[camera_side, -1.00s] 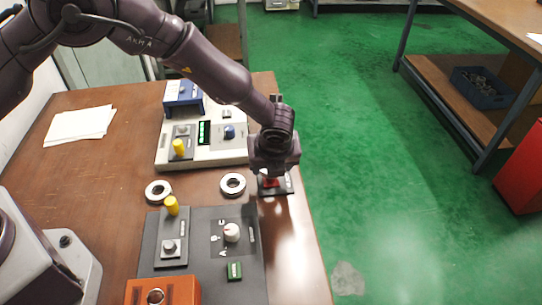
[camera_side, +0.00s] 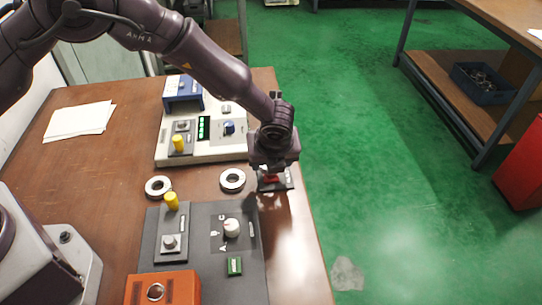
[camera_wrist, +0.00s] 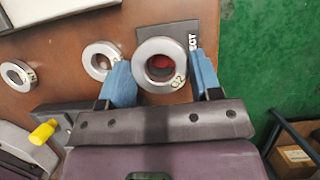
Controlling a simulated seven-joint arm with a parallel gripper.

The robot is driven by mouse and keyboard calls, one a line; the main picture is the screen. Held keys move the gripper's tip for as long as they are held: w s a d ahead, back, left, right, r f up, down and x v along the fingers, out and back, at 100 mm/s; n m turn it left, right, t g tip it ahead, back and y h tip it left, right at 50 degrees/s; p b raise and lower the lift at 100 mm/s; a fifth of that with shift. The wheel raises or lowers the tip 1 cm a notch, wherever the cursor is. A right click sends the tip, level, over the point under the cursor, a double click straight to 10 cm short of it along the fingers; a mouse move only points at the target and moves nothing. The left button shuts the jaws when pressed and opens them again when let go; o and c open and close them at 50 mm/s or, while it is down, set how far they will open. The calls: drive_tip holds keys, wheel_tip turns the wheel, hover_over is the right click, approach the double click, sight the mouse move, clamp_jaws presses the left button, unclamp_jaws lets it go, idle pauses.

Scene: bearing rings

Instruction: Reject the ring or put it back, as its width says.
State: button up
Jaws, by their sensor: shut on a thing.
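My gripper (camera_wrist: 160,62) is shut on a steel ring (camera_wrist: 141,68) marked with a number that looks like 02, between its blue fingers. The ring is over a dark plate (camera_wrist: 181,27) whose visible lettering ends in "ECT". A red thing (camera_wrist: 165,62) on the plate shows through the ring's hole. In the side view my gripper (camera_side: 273,163) is low over this plate (camera_side: 285,182) at the table's right edge, with the red part (camera_side: 269,178) just below it. The held ring is hidden there. I cannot tell whether the ring surrounds the red part or is above it.
Two loose rings (camera_side: 233,180) (camera_side: 158,187) lie on the table to the left. A beige instrument (camera_side: 215,150) with a green display stands behind. A dark panel (camera_side: 215,270) with a white knob, yellow peg (camera_side: 171,201) and orange block (camera_side: 180,287) is in front.

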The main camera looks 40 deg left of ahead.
drive_tip(key=shift+f, duration=0.9)
drive_tip(key=shift+f, duration=0.7)
idle(0.9)
drive_tip(key=o, duration=1.2)
drive_tip(key=shift+r, duration=3.75)
